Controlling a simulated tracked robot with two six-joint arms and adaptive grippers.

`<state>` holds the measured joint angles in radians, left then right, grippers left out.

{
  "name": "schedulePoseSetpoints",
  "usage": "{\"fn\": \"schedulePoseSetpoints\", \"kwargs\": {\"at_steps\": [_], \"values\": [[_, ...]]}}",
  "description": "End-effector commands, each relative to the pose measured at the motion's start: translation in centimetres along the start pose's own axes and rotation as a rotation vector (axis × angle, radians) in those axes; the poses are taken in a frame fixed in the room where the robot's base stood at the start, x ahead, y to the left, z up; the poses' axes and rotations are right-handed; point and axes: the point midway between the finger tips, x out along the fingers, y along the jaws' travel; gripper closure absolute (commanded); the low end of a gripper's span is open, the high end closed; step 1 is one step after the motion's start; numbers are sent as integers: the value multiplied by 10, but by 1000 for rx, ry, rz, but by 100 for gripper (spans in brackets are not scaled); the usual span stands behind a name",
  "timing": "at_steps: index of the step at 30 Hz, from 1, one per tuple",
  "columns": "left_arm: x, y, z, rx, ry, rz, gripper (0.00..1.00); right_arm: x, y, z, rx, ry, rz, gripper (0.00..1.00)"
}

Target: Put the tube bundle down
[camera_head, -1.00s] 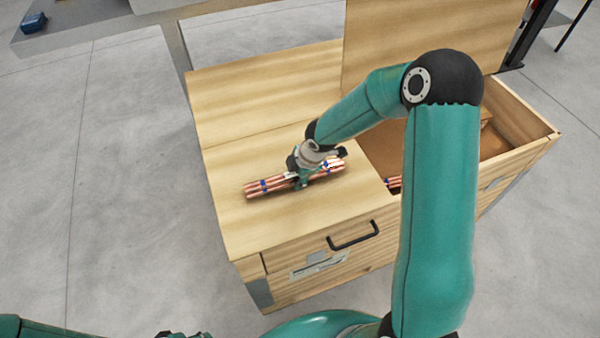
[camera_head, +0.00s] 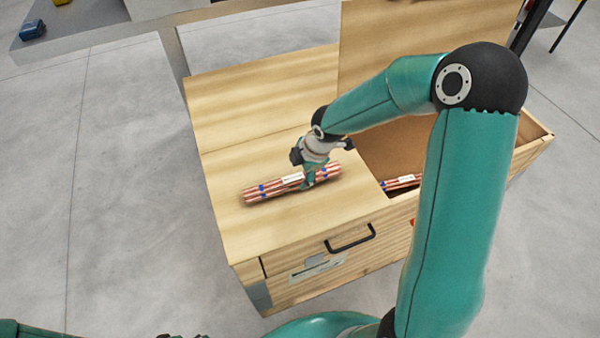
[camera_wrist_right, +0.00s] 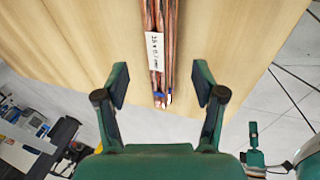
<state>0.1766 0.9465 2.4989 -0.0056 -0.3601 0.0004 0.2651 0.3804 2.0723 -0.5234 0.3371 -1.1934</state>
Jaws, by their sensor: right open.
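The tube bundle (camera_head: 275,187) is several copper tubes with blue bands and a white label. It lies flat on the left wooden top (camera_head: 235,225) of the crate. My right gripper (camera_head: 308,181) is at the bundle's right part, with its jaws open. In the right wrist view, the bundle's end (camera_wrist_right: 160,92) shows between the two spread fingers (camera_wrist_right: 162,86), with a gap on each side. My left arm shows only at the bottom left edge; a dark part there (camera_head: 184,335) may be its gripper, mostly cut off.
Another banded copper bundle (camera_head: 402,182) lies in the crate's open right compartment. A raised wooden lid (camera_head: 420,45) stands behind it. The crate front (camera_head: 320,268) has a black handle (camera_head: 350,238). The wooden top around the bundle is clear.

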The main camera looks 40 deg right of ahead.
Motion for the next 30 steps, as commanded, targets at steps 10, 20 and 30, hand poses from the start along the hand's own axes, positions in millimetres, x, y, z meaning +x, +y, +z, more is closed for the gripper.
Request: {"fn": "schedulePoseSetpoints", "kwargs": {"at_steps": [10,20,30], "values": [[-4,1,0,0,0,0,60,-49,0,0,-1,1,2,31],[-4,1,0,0,0,0,60,-52,0,0,-1,1,0,31],[-4,1,0,0,0,0,60,-52,0,0,-1,1,0,31]]}}
